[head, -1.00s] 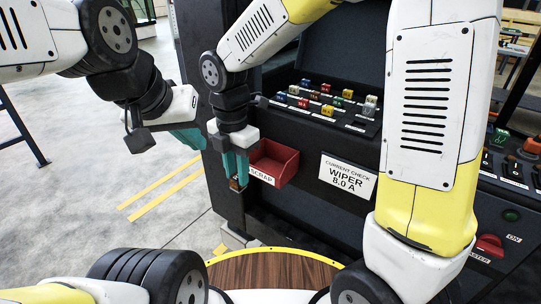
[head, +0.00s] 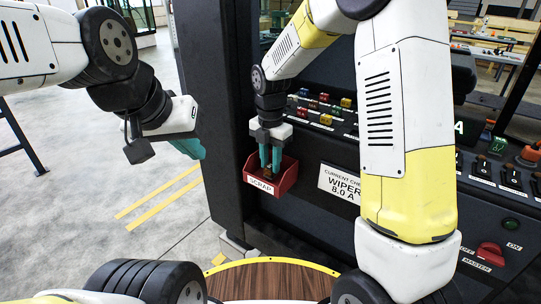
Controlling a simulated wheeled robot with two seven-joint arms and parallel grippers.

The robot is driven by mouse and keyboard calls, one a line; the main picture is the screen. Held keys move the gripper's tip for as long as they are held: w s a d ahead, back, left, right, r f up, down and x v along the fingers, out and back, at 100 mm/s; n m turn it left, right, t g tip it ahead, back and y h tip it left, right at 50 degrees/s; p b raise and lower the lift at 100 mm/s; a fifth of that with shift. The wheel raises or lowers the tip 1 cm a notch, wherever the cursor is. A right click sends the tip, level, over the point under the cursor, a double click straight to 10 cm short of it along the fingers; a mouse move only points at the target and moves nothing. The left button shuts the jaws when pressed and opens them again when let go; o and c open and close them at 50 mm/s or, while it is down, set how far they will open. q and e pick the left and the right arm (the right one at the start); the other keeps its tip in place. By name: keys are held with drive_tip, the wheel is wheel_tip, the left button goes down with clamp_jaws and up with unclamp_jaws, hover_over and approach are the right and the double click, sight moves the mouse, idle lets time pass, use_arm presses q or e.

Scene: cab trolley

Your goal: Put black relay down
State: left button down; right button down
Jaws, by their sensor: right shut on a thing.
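My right gripper (head: 269,165) has its teal fingers pointing down inside the red bin labelled SCRAP (head: 288,178). It is shut on a small dark thing with a brownish face, the black relay (head: 267,174), mostly hidden between the fingertips. The relay is at the bin's opening; I cannot tell whether it touches the bin's floor. My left gripper (head: 191,148) is to the left over the floor, apart from the bin. Its teal fingers are seen from the side, so their gap does not show.
Behind my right arm is a dark panel (head: 330,112) with several small coloured blocks. A white sign reading WIPER 8.0 A (head: 338,183) is right of the bin.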

sight(271, 166)
drive_tip(key=shift+f, duration=0.6)
drive_tip(key=shift+f, duration=0.1)
drive_tip(key=c, duration=1.1)
unclamp_jaws()
drive_tip(key=shift+c, duration=0.2)
wheel_tip(271, 166, up, 12)
drive_tip(key=s+d+r+m+t+y, duration=0.1)
drive_tip(key=s+d+r+m+t, duration=0.2)
drive_tip(key=s+d+m, duration=0.4)
drive_tip(key=s+d+r+m+t+y, duration=0.1)
drive_tip(key=s+d+r+m+t, duration=0.2)
drive_tip(key=m, duration=1.8)
drive_tip(key=shift+s+d+r, duration=0.25)
drive_tip(key=shift+s+d, duration=1.85)
drive_tip(key=shift+s, duration=2.75)
